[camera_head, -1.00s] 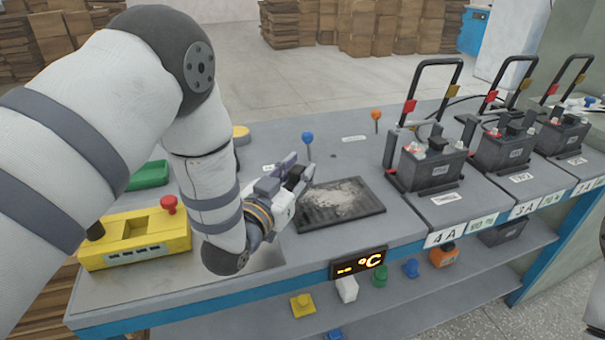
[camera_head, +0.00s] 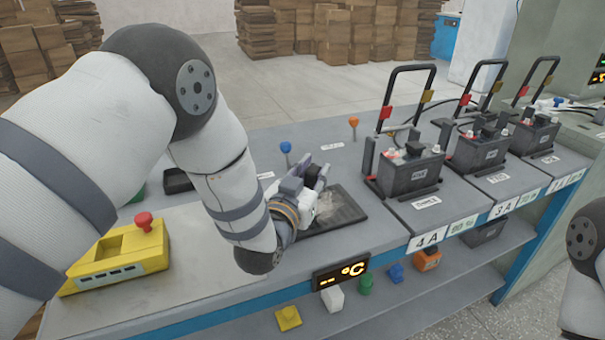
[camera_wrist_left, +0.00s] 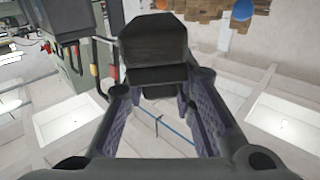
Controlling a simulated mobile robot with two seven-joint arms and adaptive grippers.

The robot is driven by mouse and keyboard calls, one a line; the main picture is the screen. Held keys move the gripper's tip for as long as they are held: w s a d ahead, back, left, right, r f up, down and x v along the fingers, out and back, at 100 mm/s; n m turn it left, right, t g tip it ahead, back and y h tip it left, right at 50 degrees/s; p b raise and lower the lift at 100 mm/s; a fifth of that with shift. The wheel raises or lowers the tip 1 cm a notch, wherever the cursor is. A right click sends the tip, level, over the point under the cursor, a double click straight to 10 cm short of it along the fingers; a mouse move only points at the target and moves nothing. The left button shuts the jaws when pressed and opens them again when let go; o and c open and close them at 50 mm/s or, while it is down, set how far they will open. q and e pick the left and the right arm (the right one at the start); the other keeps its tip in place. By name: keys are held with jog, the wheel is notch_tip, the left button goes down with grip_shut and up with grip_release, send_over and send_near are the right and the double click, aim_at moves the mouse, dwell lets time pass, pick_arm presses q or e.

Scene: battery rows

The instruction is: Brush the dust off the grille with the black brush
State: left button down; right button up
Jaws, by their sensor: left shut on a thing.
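The dark grille (camera_head: 350,214) lies flat on the bench, with pale grey dust (camera_head: 328,204) on its middle. My left gripper (camera_head: 318,178) is over the grille's left part and hides some of it. In the left wrist view, the left gripper's fingers are shut on a black block-shaped thing, which appears to be the black brush (camera_wrist_left: 153,45). The brush is hard to make out in the head view, so I cannot tell whether it touches the dust. My right gripper is out of view.
Several batteries with tall black handles, one of them a near battery (camera_head: 408,172), stand right of the grille. A yellow box (camera_head: 118,258) with a red knob is at the left. A blue-topped peg (camera_head: 286,148) and an orange-topped peg (camera_head: 353,123) stand behind. A temperature display (camera_head: 341,270) is on the front edge.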

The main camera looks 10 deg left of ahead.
pick_arm(q)
jog(key=shift+w+d+r+b, duration=0.1)
jog(key=shift+w+d+b, duration=0.1)
jog(key=shift+w+d, duration=0.65)
jog(key=shift+w+d+f+b, duration=0.15)
jog(key=shift+w+d, duration=0.35)
jog(key=shift+d, duration=0.7)
jog(key=shift+w+d+r+b, duration=0.15)
jog(key=shift+w+d+b, duration=0.1)
jog(key=shift+w+d, duration=0.6)
jog(key=shift+w+a+r, duration=0.2)
jog(key=shift+w, duration=0.1)
jog(key=shift+s+a+r+p, duration=0.1)
jog(key=shift+s+a+p, duration=0.2)
jog(key=shift+s+a, duration=0.45)
jog(key=shift+s+a+r+p, duration=0.1)
jog(key=shift+s+a+p, duration=0.25)
jog(key=shift+a, duration=0.75)
jog(key=shift+s+a+r+p, duration=0.1)
jog(key=shift+s+a+p, duration=0.15)
jog(key=shift+s+a, duration=0.55)
jog(key=s+a, duration=0.4)
jog(key=a, duration=0.3)
jog(key=shift+s+a+r, duration=0.15)
jog(key=shift+s+a, duration=0.05)
jog(key=shift+s, duration=0.1)
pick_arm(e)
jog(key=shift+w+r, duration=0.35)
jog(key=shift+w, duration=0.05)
